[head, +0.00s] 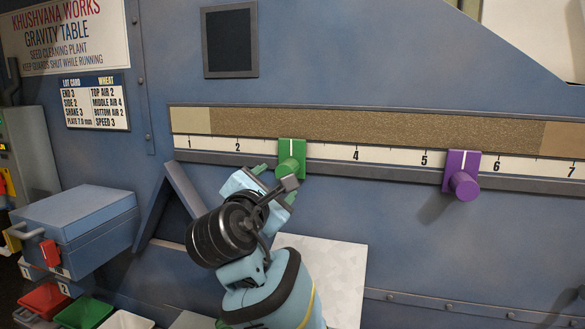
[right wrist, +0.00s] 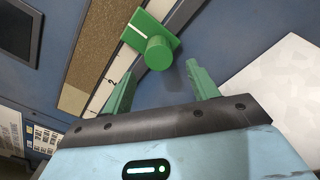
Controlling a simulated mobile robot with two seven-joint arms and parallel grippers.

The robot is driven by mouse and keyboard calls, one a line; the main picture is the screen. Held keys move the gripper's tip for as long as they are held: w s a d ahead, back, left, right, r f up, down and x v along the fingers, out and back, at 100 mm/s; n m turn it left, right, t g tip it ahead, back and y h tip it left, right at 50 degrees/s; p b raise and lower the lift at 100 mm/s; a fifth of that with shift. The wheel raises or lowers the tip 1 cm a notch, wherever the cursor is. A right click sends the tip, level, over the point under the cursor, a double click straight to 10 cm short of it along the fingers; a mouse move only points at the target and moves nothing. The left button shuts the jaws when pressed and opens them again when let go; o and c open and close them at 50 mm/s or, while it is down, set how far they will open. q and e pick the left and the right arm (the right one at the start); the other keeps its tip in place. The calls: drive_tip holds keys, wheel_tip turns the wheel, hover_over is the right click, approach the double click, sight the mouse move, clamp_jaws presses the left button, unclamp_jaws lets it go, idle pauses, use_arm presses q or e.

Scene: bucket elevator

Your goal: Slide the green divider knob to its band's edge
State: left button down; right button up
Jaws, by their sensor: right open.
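The green divider knob (head: 291,157) sits on the numbered scale rail (head: 395,158), its white line between the 2 and the 4. In the right wrist view the green knob (right wrist: 158,52) has a flat plate and a round peg pointing at me. My right gripper (head: 274,181) is open just below and left of the knob. In the right wrist view its green fingers (right wrist: 159,70) are spread, with the peg ahead, roughly between their tips. I cannot tell whether they touch. The grainy brown band (head: 380,132) meets a pale tan band (head: 190,121) left of the 2. My left gripper is not in view.
A purple knob (head: 462,180) sits on the rail between 5 and 6. Another tan band (head: 563,140) lies at the right end. A slanted bracket (head: 184,190) and a blue box (head: 75,225) stand left of my arm. A lot card (head: 95,102) hangs upper left.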

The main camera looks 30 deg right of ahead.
sight(283, 175)
drive_tip(key=shift+d+r, duration=0.1)
drive_tip(key=shift+w+d, duration=0.2)
drive_tip(key=shift+w, duration=0.05)
drive_tip(key=shift+x, duration=3.5)
drive_tip(key=shift+w, duration=0.1)
clamp_jaws()
